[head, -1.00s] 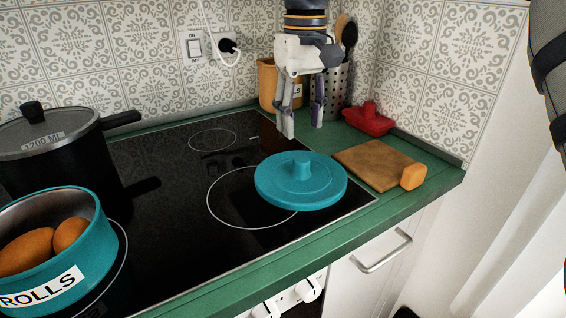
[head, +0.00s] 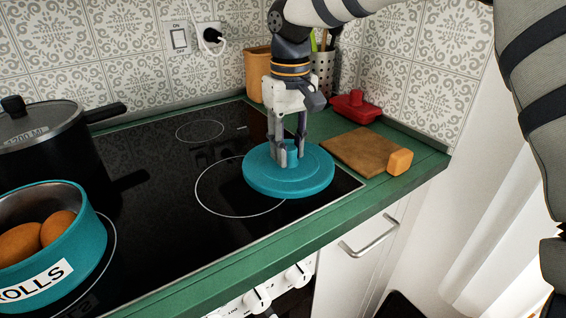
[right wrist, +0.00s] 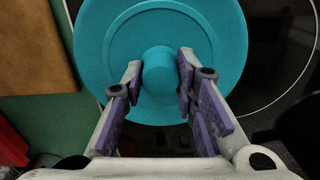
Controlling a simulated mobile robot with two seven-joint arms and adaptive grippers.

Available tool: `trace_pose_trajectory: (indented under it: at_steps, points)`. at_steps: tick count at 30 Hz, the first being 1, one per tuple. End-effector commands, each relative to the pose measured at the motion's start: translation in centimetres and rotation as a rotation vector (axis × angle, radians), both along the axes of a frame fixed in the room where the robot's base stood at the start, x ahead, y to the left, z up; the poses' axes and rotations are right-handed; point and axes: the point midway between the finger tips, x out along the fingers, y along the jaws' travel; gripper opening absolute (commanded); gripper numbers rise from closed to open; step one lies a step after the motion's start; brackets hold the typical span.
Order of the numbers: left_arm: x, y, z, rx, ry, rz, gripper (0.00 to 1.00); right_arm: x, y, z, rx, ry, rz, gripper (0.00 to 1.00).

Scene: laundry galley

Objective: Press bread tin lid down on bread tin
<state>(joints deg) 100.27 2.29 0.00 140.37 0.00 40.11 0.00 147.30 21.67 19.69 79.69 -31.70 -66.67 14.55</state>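The bread tin lid (head: 262,183) is a round teal disc with a knob on top. It lies flat on the right part of the black cooktop, apart from the tin. The bread tin (head: 62,258) is a teal round pot labelled ROLLS at the lower left, uncovered, with brown rolls inside. My right gripper (head: 291,160) points down over the lid, its fingers on both sides of the knob. In the right wrist view the fingertips (right wrist: 160,75) close against the knob of the lid (right wrist: 105,45). My left gripper is out of view.
A black pot (head: 50,150) with a glass lid stands behind the tin. A wooden board (head: 355,152) with an orange-brown block (head: 399,161), a red dish (head: 355,107) and utensil holders are at the right and back. The cooktop between tin and lid is clear.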

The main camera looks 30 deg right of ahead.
Motion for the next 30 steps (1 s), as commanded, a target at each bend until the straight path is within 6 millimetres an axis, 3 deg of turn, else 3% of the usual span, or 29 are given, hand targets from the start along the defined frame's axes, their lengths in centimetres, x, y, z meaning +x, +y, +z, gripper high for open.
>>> trace_pose_trajectory:
  at_steps: [7,30]
  points:
    - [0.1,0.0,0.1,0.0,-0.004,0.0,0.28,0.0,0.0,0.4,0.0,-0.002,0.0,0.0]
    - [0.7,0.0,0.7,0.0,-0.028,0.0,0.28,0.0,0.0,5.3,-0.001,-0.001,0.0,0.0]
